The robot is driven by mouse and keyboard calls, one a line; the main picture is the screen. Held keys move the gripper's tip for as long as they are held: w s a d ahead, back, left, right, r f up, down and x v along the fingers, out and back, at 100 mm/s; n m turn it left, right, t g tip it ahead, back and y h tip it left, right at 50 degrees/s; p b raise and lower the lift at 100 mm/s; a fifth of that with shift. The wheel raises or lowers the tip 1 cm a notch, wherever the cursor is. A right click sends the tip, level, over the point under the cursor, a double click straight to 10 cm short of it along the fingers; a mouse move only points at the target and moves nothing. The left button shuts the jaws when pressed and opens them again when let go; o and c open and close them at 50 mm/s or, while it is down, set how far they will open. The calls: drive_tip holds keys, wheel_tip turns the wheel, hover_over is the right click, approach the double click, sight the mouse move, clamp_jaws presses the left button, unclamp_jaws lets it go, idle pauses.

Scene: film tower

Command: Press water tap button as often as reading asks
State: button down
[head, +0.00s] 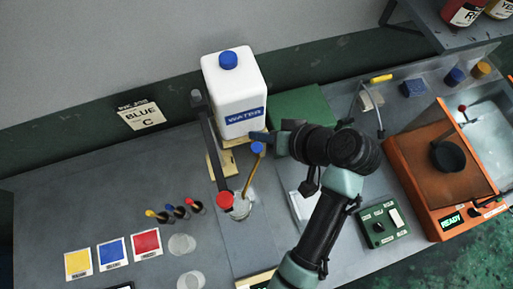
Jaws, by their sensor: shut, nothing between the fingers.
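The white water container (233,92) with a blue cap and a "WATER" label stands at the back centre. Below its front is a small blue button (257,148) at the top of a slanting brass-coloured piece. My gripper (258,137) is shut and empty, its tip right at the blue button; I cannot tell whether it touches or presses it. A clear glass (242,206) stands under the brass piece. A display (257,280) at the bottom edge is cut off and unreadable.
A dark arm with a red knob (225,201) stands left of the glass. Yellow, blue and red cards (112,251), droppers (180,211) and clear cups (182,244) lie left. An orange machine (425,178) reading "READY" and a green control box (381,224) stand right.

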sight(253, 146)
drive_tip(key=shift+f+b, duration=1.1)
drive_tip(key=shift+f, duration=1.05)
drive_tip(key=shift+f, duration=0.1)
drive_tip(key=shift+f, duration=0.3)
drive_tip(key=shift+f+b, duration=0.55)
drive_tip(key=shift+f, duration=0.1)
idle(1.0)
drive_tip(key=shift+r, duration=0.15)
drive_tip(key=shift+r+p, duration=0.9)
drive_tip(key=shift+p, duration=0.15)
wheel_tip(253, 146, up, 5)
drive_tip(key=p, duration=0.5)
drive_tip(key=shift+r, duration=0.1)
